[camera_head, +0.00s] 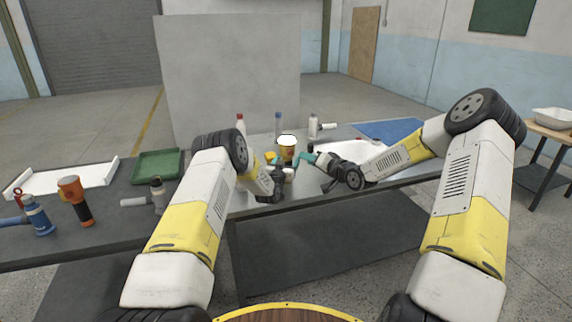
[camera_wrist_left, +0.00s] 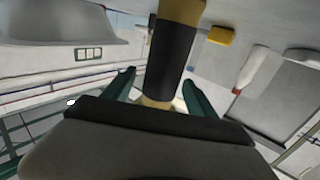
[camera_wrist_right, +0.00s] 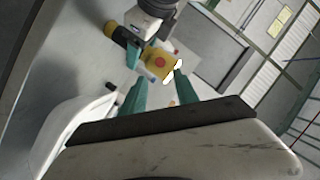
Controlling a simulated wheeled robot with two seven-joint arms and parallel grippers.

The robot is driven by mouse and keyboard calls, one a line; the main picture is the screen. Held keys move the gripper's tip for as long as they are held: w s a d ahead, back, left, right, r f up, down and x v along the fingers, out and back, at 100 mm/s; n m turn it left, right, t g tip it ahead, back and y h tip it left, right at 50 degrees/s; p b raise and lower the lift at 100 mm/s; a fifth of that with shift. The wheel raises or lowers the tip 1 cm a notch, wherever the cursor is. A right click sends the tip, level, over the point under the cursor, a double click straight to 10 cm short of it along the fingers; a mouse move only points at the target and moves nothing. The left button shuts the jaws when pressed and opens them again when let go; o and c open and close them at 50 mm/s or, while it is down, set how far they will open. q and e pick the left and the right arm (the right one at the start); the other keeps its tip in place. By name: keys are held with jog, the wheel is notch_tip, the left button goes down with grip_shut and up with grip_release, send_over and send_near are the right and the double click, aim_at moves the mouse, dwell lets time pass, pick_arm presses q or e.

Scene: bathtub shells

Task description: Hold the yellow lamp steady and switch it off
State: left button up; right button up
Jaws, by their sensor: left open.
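The yellow lamp (camera_head: 287,153) stands at the middle of the table, and its top glows white in the head view. In the left wrist view its black grip (camera_wrist_left: 172,58) passes between the teal fingers of my left gripper (camera_wrist_left: 160,88). That gripper is open around it; contact cannot be made out. In the right wrist view the lamp's yellow end (camera_wrist_right: 155,66) carries a red button (camera_wrist_right: 159,62), with a bright white patch beside it. My right gripper (camera_wrist_right: 157,84) is open, its fingers apart and pointing toward that end. The lamp's lower part is partly hidden in the head view.
Bottles (camera_head: 240,123) and a white basin (camera_head: 360,146) stand near the lamp. A small yellow block (camera_wrist_left: 221,36) is close to my left gripper. To the left are a green tray (camera_head: 158,164), a white tray (camera_head: 70,178) and an orange flashlight (camera_head: 74,195).

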pick_arm(q)
jog(key=c, duration=1.4)
grip_shut()
pick_arm(e)
grip_shut()
jog(key=shift+w, duration=0.1)
